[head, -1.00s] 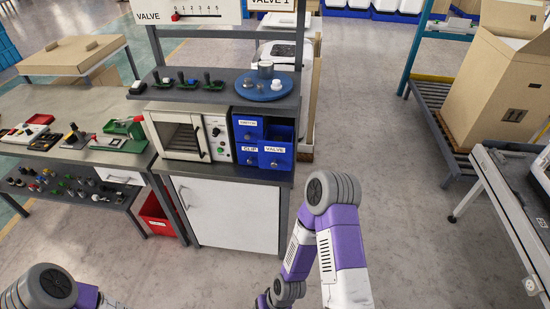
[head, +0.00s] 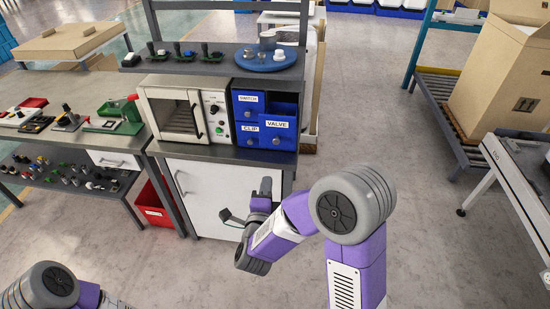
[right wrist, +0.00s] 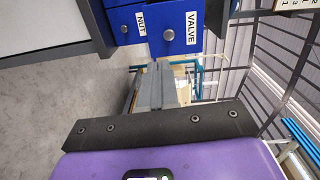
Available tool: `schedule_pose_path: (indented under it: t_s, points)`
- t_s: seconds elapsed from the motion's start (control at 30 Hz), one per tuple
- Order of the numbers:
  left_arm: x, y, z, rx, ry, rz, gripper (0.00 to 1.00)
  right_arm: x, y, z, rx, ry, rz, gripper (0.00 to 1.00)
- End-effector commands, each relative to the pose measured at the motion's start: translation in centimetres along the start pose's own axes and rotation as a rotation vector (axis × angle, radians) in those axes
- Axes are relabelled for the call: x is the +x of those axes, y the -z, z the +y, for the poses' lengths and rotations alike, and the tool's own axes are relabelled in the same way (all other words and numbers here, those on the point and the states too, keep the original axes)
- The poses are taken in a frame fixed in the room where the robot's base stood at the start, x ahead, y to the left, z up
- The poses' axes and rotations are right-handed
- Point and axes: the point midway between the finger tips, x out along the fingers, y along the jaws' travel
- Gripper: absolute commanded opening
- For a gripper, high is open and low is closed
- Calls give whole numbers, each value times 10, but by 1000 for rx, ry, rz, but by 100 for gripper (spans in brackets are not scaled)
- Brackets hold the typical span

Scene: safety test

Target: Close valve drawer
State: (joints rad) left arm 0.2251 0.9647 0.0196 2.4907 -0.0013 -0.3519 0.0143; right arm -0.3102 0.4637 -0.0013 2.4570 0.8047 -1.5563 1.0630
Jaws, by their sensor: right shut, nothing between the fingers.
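The blue VALVE drawer (head: 285,134) is pulled out from the right side of a blue drawer cabinet (head: 236,107), with its hollow inside showing from above. Its front, round knob and label also show at the top of the right wrist view (right wrist: 181,28). My right gripper (head: 266,184) is below and in front of the drawer, over the white cupboard front in the head view. Its fingers (right wrist: 156,86) are shut and empty, apart from the drawer front. My left gripper is out of view; only part of my left arm shows at the lower left.
The SWITCH (head: 248,98) and CLIP (head: 250,130) drawers look shut. An oven-like box (head: 178,112) stands left of the cabinet. A red bin (head: 156,208) is on the floor.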

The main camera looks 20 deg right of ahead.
Motion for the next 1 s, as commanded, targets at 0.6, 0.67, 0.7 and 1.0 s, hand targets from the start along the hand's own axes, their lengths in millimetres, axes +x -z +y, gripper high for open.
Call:
schedule_pose_path:
  t_s: [0.6, 0.67, 0.7, 1.0]
  points:
    - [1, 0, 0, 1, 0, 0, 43, 91, 8, -13, 45, 36, 34, 0]
    - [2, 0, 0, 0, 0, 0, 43, 102, 9, -13, 45, 36, 33, 0]
    - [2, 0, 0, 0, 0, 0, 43, 109, 9, -13, 45, 36, 33, 0]
    - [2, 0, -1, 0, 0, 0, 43, 136, 9, -14, 44, 34, 29, 0]
